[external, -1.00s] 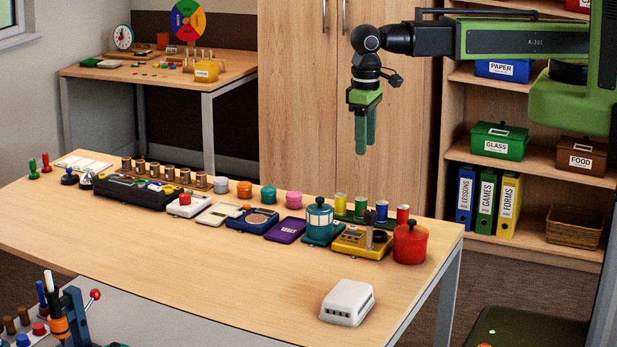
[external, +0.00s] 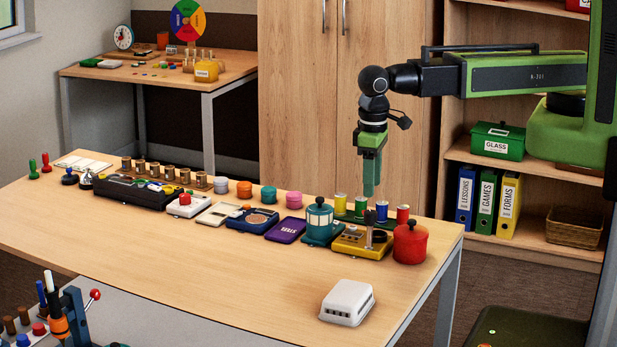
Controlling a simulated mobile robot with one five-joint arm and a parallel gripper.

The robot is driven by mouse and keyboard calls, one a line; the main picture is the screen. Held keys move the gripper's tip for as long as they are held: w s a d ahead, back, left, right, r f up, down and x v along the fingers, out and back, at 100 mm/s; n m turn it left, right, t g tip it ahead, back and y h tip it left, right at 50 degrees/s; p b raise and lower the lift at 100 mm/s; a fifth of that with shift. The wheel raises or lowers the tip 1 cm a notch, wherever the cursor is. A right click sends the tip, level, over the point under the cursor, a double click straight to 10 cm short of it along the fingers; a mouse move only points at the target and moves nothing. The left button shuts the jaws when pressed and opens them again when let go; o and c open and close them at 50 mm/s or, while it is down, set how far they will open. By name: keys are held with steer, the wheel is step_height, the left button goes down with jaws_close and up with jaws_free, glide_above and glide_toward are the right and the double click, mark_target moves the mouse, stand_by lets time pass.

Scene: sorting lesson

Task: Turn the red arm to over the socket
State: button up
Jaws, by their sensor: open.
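My gripper (external: 370,190) points down above the right end of the table's row of objects, open and empty. Its two fingers overlap in this view. Just below it stands a yellow device (external: 352,243) with an upright post (external: 369,229), a dark knob on top, and a dark round ring (external: 379,237) that may be the socket. I cannot make out a red arm on it. A lever with a red ball (external: 95,294) shows at the lower left on another stand. The fingertips look close to the post's knob; I cannot tell whether they touch.
A red lidded pot (external: 410,245) stands right of the yellow device, and a teal lidded canister (external: 320,218) left of it. Coloured spools (external: 403,214) stand behind. A white box (external: 347,303) lies nearer the front. The table's (external: 210,270) front middle is clear.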

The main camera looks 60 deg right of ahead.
mark_target(371, 212)
step_height(371, 212, down, 8)
steer(key=b, duration=0.6)
steer(key=shift+r, duration=0.25)
steer(key=shift+d+r, duration=0.1)
jaws_close()
